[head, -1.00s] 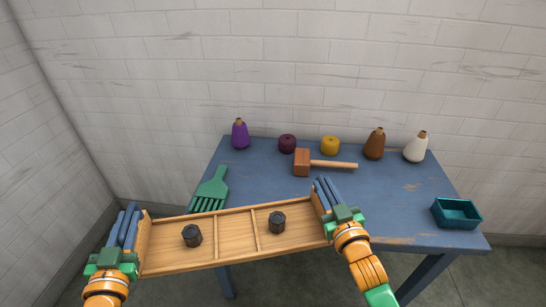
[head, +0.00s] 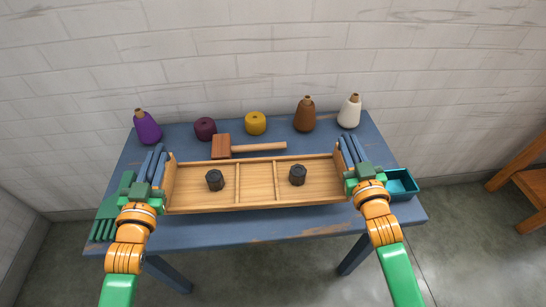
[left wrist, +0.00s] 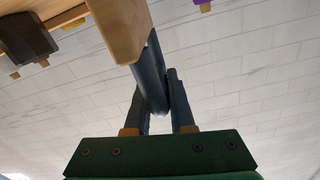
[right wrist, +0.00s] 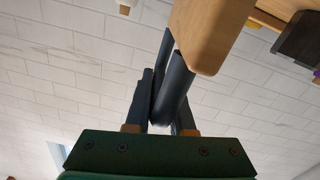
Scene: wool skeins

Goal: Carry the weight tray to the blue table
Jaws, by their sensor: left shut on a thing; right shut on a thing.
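The weight tray (head: 257,186) is a long wooden tray with two dividers. One dark weight (head: 215,180) stands in its left compartment and another dark weight (head: 297,175) in its right one; the middle one is empty. My left gripper (head: 153,165) is shut on the tray's left end, and my right gripper (head: 353,157) on its right end. The wrist views show the fingers at a dark bar beside the wooden end walls (left wrist: 122,28) (right wrist: 208,35). The tray looks about level, over the front half of the blue table (head: 320,145). I cannot tell the gap beneath it.
A purple cone (head: 147,127), maroon skein (head: 205,128), yellow skein (head: 255,123), brown cone (head: 305,115) and white cone (head: 349,111) line the back. A mallet (head: 222,147) lies just behind the tray. A green fork-like tool (head: 104,226) and teal box (head: 402,184) flank it. Wooden furniture (head: 520,165) stands right.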

